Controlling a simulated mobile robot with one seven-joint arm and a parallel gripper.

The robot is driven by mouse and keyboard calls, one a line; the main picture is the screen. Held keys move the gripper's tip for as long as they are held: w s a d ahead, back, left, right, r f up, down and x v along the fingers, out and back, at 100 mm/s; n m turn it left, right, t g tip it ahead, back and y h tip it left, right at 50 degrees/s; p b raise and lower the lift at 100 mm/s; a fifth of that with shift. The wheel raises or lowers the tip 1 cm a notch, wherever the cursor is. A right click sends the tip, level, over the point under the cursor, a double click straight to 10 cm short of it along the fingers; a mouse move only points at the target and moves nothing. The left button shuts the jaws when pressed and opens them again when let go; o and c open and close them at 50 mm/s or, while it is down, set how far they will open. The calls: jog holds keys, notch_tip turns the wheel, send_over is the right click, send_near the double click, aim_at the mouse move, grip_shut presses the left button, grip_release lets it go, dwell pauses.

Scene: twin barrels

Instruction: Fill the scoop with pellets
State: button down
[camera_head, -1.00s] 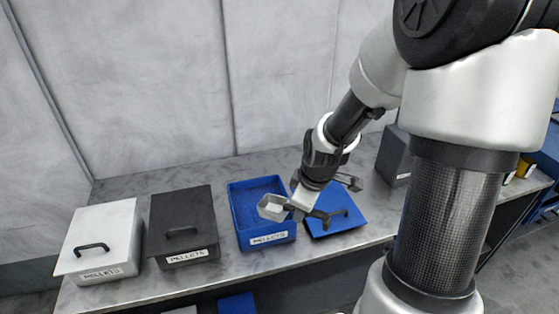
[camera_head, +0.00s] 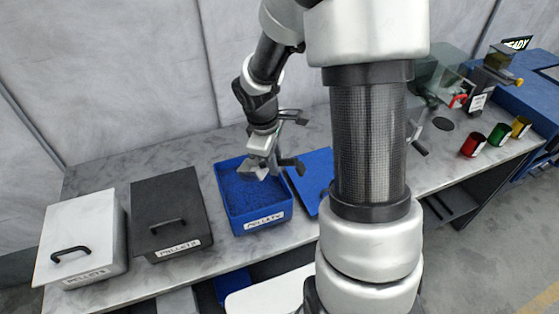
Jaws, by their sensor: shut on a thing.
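The grey metal scoop (camera_head: 254,171) is held by my gripper (camera_head: 272,160), which is shut on it. The scoop is over the far-middle part of the open blue bin (camera_head: 236,223), tilted, with its tip close to the pellets. I cannot tell whether it touches them or whether anything lies in it. Dark blue pellets (camera_head: 253,196) fill the bin, which has a "PELLETS" label on its front.
A black lidded bin (camera_head: 170,220) and a white lidded bin (camera_head: 82,240) stand to the left on the grey bench (camera_head: 145,168). Red (camera_head: 473,145), green (camera_head: 498,134) and yellow (camera_head: 521,127) cups stand at the right beside a machine (camera_head: 490,80). My arm covers the bench's middle.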

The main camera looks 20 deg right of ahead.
aim_at(266, 169)
jog(key=shift+w+a+f+g+h, duration=0.7)
jog(key=shift+w+f+g+h, duration=0.1)
jog(key=shift+g+h, duration=0.25)
jog(key=shift+w+a+f+b, duration=0.15)
jog(key=shift+w+a+f, duration=0.1)
jog(key=shift+f, duration=0.6)
jog(key=shift+w+a+f+b, duration=0.2)
jog(key=shift+f, duration=0.7)
jog(key=shift+w+a+f+b, duration=0.15)
jog(key=shift+w+a+f, duration=0.1)
jog(key=shift+f, duration=0.6)
jog(key=shift+s+d+r+t+y+p, duration=0.2)
jog(key=shift+r+t+y, duration=0.25)
jog(key=shift+t+y, duration=0.25)
jog(key=shift+s+d+r+t+y+p, duration=0.15)
jog(key=shift+r+t+y, duration=0.25)
jog(key=shift+t+y, duration=0.25)
jog(key=shift+s+d+r+t+y+p, duration=0.1)
jog(key=shift+r+t+y+p, duration=0.1)
jog(key=shift+r+t+y, duration=0.4)
jog(key=shift+s+d+r+m+t+y, duration=0.2)
jog(key=shift+r+t+y, duration=0.15)
jog(key=shift+r, duration=0.35)
jog(key=shift+s+d+r+m+t+y, duration=0.1)
jog(key=shift+s+d+r+t+y, duration=0.2)
jog(key=shift+r, duration=0.35)
jog(key=shift+r+t, duration=0.25)
jog(key=shift+r, duration=0.2)
jog(key=shift+a+r, duration=0.1)
jog(key=shift+a, duration=0.05)
